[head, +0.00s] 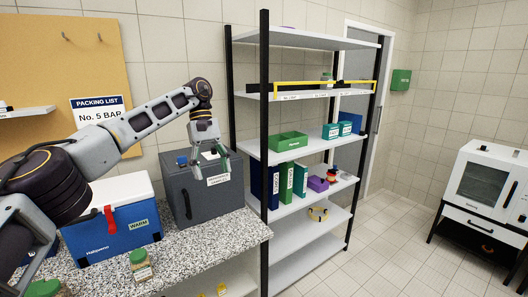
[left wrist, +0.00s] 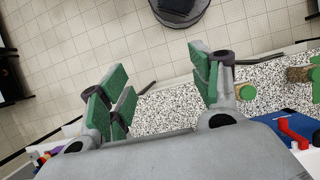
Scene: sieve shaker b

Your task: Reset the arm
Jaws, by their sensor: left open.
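My left arm comes in from the left in the head view and bends down at the wrist. Its left gripper (head: 212,172) hangs in front of the dark grey box (head: 185,205) on the speckled counter, pointing down. In the left wrist view the left gripper (left wrist: 160,95) shows its green pads wide apart with nothing between them. The counter (left wrist: 175,108) and the tiled floor lie beyond the pads. My right gripper is in neither view.
A blue cooler (head: 110,225) with a red latch stands left of the grey box. A green-lidded jar (head: 141,266) stands near the counter's front. A shelf rack (head: 300,145) with binders and bins stands right of the counter. Floor (head: 385,235) is clear before the white cabinet (head: 487,185).

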